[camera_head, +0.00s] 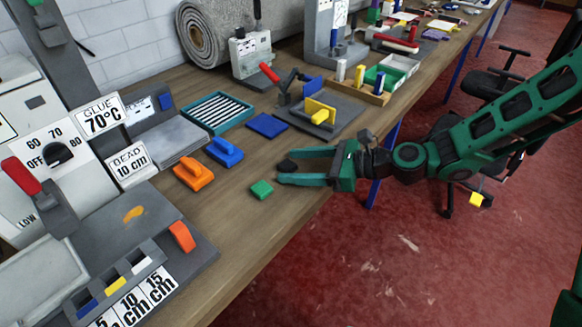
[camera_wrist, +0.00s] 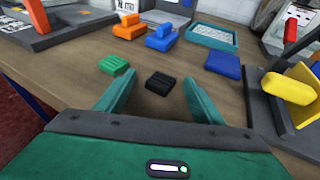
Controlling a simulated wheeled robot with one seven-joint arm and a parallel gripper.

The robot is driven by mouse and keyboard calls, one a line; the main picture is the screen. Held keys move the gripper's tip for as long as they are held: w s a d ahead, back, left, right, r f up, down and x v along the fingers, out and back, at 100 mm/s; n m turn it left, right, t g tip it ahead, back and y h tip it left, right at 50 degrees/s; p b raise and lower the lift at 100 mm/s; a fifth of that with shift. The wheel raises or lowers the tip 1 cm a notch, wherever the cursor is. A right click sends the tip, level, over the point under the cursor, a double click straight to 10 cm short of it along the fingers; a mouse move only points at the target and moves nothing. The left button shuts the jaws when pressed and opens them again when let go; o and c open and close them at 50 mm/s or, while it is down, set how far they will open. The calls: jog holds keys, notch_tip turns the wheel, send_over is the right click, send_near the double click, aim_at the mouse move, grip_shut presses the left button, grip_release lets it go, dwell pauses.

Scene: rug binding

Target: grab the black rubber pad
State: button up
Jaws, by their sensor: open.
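The black rubber pad (camera_wrist: 160,83) is a small ribbed block lying on the wooden bench. In the wrist view it sits between and just beyond the tips of my gripper's fingers. My gripper (camera_wrist: 161,88) is open, with nothing between its green fingers. In the head view my gripper (camera_head: 279,172) reaches in from the right over the bench edge. The pad (camera_head: 287,165) shows there beside the far fingertip, partly hidden by it. Whether a finger touches the pad I cannot tell.
A green pad (camera_head: 261,189) lies close by on the left, also in the wrist view (camera_wrist: 114,65). A dark blue pad (camera_head: 267,125), a blue-handled block (camera_head: 224,152) and an orange one (camera_head: 193,173) lie farther back. A grey fixture with a yellow block (camera_head: 320,110) stands behind.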

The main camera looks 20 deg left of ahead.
jog(key=shift+c, duration=0.3)
jog(key=c, duration=1.1)
